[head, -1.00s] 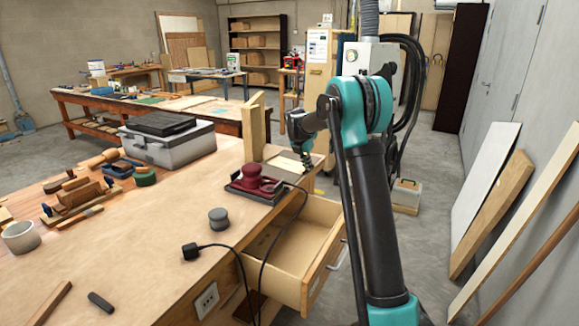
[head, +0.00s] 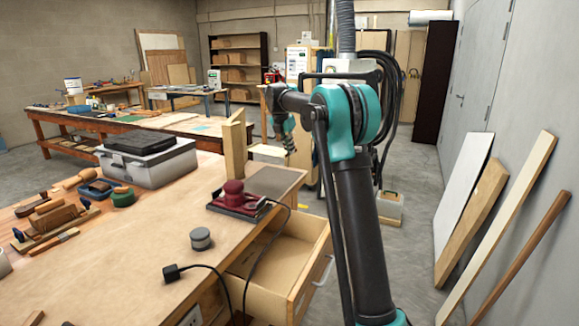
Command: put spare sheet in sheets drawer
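A pale, flat sheet (head: 268,153), which looks like the spare sheet, is beside my gripper (head: 290,150) at the bench's far right corner. It appears raised off a dark grey patch (head: 275,183) on the bench top. My gripper points down and seems to grip the sheet's right edge, but its fingertips are small and hard to make out. An open wooden drawer (head: 272,282) sticks out of the bench's right side, below and nearer than my gripper. The visible part of its inside looks empty; I cannot read a label on it.
A red sander (head: 236,198) sits near the bench edge, its black cord hanging over the open drawer. An upright wooden block (head: 234,147) stands by the sheet. A grey toolbox (head: 148,163) is further left. Boards (head: 472,218) lean on the right wall.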

